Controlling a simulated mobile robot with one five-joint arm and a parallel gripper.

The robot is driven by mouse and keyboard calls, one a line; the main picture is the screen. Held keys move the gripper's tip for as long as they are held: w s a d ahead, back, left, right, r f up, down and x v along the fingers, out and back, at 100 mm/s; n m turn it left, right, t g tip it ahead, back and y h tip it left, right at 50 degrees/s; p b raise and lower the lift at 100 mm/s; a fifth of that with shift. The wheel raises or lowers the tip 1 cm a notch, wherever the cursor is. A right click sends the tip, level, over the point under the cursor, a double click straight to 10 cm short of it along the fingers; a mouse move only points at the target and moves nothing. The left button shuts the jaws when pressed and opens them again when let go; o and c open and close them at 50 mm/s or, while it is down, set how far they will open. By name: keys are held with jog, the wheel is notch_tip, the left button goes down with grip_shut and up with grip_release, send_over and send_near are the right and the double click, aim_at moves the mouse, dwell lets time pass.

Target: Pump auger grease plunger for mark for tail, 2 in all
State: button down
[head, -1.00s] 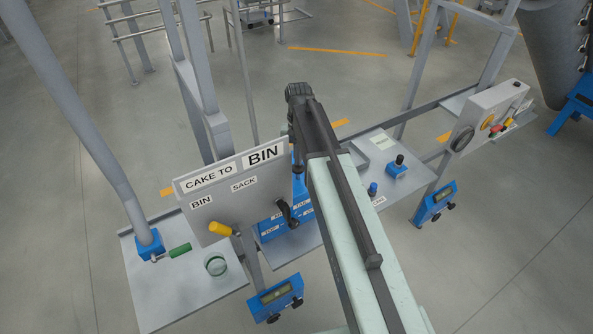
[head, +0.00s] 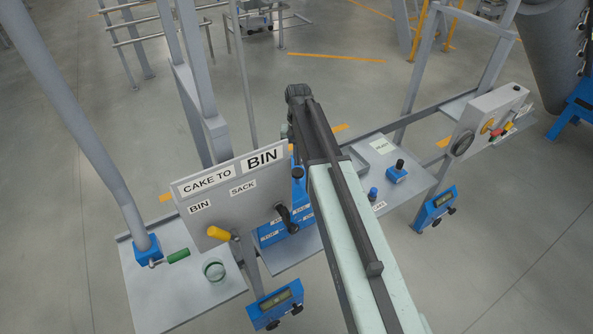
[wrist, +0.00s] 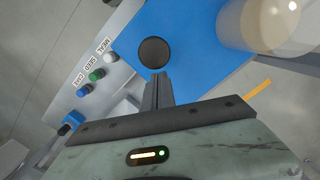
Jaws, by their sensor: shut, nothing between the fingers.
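In the wrist view, a round black disc (wrist: 154,52) sits on a blue top (wrist: 190,30); I cannot tell whether it is the plunger's knob or an opening. My gripper (wrist: 158,80) is shut and empty, its tips at the near edge of the disc in the picture; contact cannot be told. A pale translucent cylinder (wrist: 258,22) stands at the upper right. In the head view, a blue housing (head: 272,236) with white labels, too small to read, shows partly behind the sign board (head: 225,205). The gripper's fingertips are hidden there.
White, green and blue buttons (wrist: 95,75) labelled MEAL, SEED and CAKE are left in the wrist view. The CAKE TO BIN board has a yellow-handled lever (head: 220,233). A black-knobbed blue block (head: 397,172) stands on the right shelf. Blue display boxes (head: 275,304) hang in front.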

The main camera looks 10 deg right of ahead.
aim_at(298, 168)
jog(key=shift+s, duration=0.1)
notch_tip(298, 168, up, 8)
jog(key=p, duration=0.8)
jog(key=shift+w, duration=0.4)
jog(key=shift+f, duration=0.15)
jog(key=s, duration=0.3)
jog(key=shift+a+r, duration=0.25)
jog(key=shift+a, duration=0.05)
jog(key=shift+f, duration=0.15)
